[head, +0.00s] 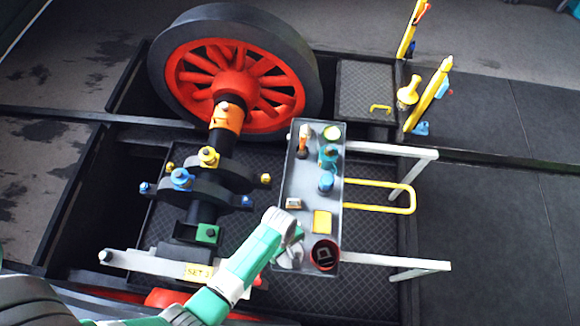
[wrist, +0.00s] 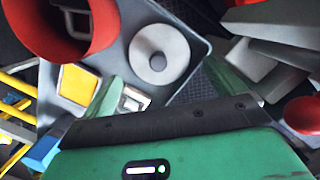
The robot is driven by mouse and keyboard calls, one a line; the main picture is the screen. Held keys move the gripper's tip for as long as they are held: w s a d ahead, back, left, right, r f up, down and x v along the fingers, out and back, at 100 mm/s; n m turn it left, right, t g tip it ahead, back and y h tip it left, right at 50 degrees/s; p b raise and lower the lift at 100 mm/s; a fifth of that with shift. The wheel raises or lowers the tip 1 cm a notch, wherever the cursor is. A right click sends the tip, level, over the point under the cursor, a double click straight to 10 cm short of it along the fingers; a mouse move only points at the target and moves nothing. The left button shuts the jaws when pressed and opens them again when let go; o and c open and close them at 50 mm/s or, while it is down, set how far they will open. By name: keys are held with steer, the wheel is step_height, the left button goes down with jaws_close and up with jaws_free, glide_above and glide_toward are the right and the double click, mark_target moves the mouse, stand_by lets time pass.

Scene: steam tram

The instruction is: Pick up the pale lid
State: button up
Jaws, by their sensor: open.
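The pale lid (wrist: 152,72) is a round whitish disc with a grey knob in its middle. In the wrist view it lies flat on the grey tray (wrist: 196,45), ahead of my gripper and between the lines of its fingers. My gripper (wrist: 172,88) is open and empty, with its two green fingers apart and not touching the lid. In the head view my gripper (head: 291,236) is over the near left part of the tray (head: 300,220), and the lid (head: 285,262) is partly hidden beside it.
A red cup (head: 325,254) stands close to the lid; it looms large in the wrist view (wrist: 60,25). A yellow block (head: 322,221) lies near it. Blue and teal items (head: 327,182) stand farther up the tray. A large red wheel (head: 235,80) is behind.

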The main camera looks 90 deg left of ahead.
mark_target(283, 260)
steer(key=f+b, duration=0.1)
steer(key=f, duration=0.2)
steer(key=f+b, duration=0.1)
steer(key=f, duration=0.1)
steer(key=shift+w+d+b, duration=0.3)
steer(key=shift+w, duration=0.05)
steer(key=shift+r, duration=0.15)
